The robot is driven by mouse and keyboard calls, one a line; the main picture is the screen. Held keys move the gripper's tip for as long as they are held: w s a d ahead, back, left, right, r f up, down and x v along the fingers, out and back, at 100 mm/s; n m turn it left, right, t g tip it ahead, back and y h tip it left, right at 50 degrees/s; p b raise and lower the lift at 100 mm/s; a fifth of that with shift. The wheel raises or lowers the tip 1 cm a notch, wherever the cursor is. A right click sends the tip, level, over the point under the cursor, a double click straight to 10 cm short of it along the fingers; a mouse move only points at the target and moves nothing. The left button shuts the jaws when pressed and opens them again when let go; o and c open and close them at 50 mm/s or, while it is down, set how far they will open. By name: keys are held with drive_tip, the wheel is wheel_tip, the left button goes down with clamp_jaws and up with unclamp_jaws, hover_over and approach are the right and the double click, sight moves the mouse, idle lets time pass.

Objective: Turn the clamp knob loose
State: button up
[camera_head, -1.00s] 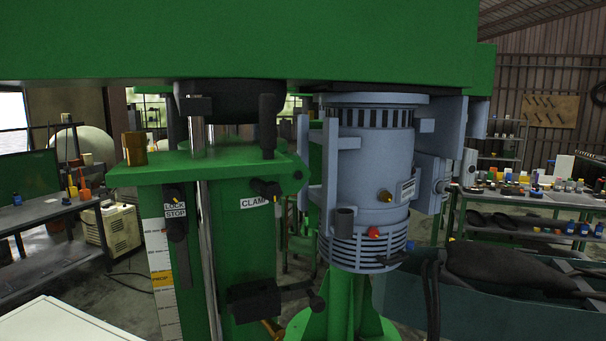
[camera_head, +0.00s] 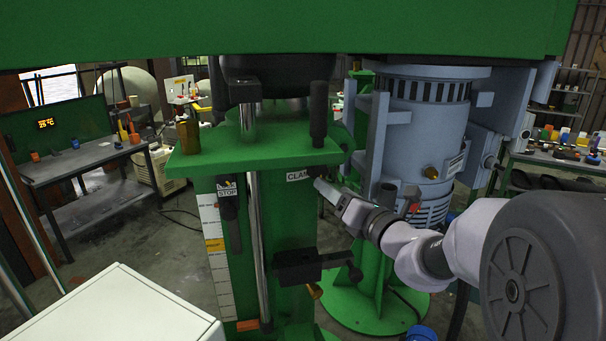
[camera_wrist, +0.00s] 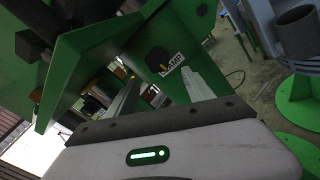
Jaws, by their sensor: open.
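The clamp knob (camera_wrist: 157,58) is a small dark knob beside the white CLAMP label (camera_wrist: 172,64) on the green column. In the wrist view it lies beyond my fingertips, roughly between their lines. My gripper (camera_wrist: 160,88) is open and empty, with one grey finger on each side. In the head view my gripper (camera_head: 325,188) reaches from the right to just below the right end of the CLAMP label (camera_head: 299,176). The knob is mostly hidden there, and I cannot tell whether a finger touches it.
A black upright handle (camera_head: 318,115) stands above the label. A LOCK/STOP lever (camera_head: 229,205) hangs to its left, and a black clamp bracket (camera_head: 305,264) is below. The blue-grey motor (camera_head: 425,135) stands close behind my arm. A white surface (camera_head: 125,315) is at lower left.

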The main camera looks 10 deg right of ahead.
sight(316, 175)
drive_tip(key=x, duration=0.9)
drive_tip(key=shift+a, duration=0.1)
drive_tip(key=shift+c, duration=0.2)
clamp_jaws()
